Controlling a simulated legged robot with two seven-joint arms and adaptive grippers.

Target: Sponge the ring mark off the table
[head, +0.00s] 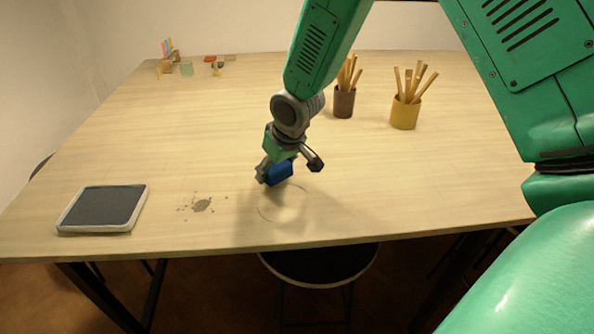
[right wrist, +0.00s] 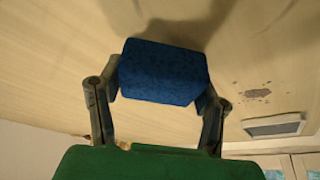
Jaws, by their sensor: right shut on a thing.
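A blue sponge (head: 279,173) is between the fingers of my right gripper (head: 288,172), which is shut on it. The sponge also shows in the right wrist view (right wrist: 163,72), with a finger of the right gripper (right wrist: 160,88) on each side. A faint ring mark (head: 284,205) lies on the wooden table (head: 190,130), just in front of the sponge in the head view. Whether the sponge touches the table is hard to tell. My left gripper is not in view.
A dark splotch (head: 202,205) with specks lies left of the ring. A grey-rimmed dark tablet or tray (head: 104,208) lies at the front left. A brown cup (head: 344,103) and a yellow cup (head: 404,114) hold wooden sticks. Small items stand at the far left. A stool (head: 320,268) is below the front edge.

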